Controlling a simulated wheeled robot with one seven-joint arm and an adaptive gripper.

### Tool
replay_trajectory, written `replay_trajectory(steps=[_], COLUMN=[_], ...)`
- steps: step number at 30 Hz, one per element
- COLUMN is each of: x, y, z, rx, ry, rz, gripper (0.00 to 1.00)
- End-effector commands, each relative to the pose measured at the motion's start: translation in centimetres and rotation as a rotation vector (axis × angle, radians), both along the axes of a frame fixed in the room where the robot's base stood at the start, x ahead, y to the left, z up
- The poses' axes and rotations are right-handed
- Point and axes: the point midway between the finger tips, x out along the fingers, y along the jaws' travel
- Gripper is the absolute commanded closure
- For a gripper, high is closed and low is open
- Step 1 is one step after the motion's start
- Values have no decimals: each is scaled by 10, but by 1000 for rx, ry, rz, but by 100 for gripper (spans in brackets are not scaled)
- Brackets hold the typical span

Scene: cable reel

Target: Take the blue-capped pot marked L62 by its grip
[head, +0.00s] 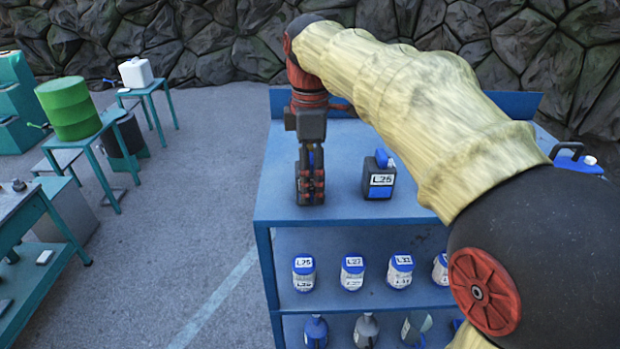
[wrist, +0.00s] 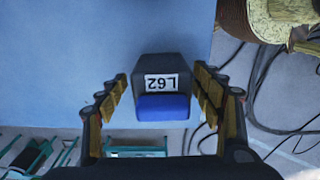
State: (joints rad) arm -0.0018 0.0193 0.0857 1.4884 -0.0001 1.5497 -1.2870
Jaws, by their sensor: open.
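The dark pot marked L62 (wrist: 168,65) stands on the blue bench top, seen in the wrist view with its white label upside down and a blue part (wrist: 163,107) at its near end. My gripper (wrist: 160,88) is open, with one finger on each side of the pot and a gap showing at both sides. In the head view my gripper (head: 311,190) points down at the bench top's left part and hides most of this pot. The grip cannot be made out clearly.
A similar dark pot marked L25 (head: 379,178) stands to the right on the blue bench (head: 340,206). Several blue-lidded jars (head: 352,272) sit on the shelf below. The wrist view shows cables (wrist: 262,90) on the floor.

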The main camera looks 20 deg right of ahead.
Motion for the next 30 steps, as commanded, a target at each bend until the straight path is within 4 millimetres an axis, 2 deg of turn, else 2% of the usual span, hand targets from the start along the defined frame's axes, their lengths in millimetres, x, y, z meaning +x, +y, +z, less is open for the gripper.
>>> replay_trajectory(steps=[9, 30], x=[0, 0], y=[0, 0], z=[-4, -4], rx=[0, 0], ry=[-2, -1], rz=[0, 0], gripper=[34, 74])
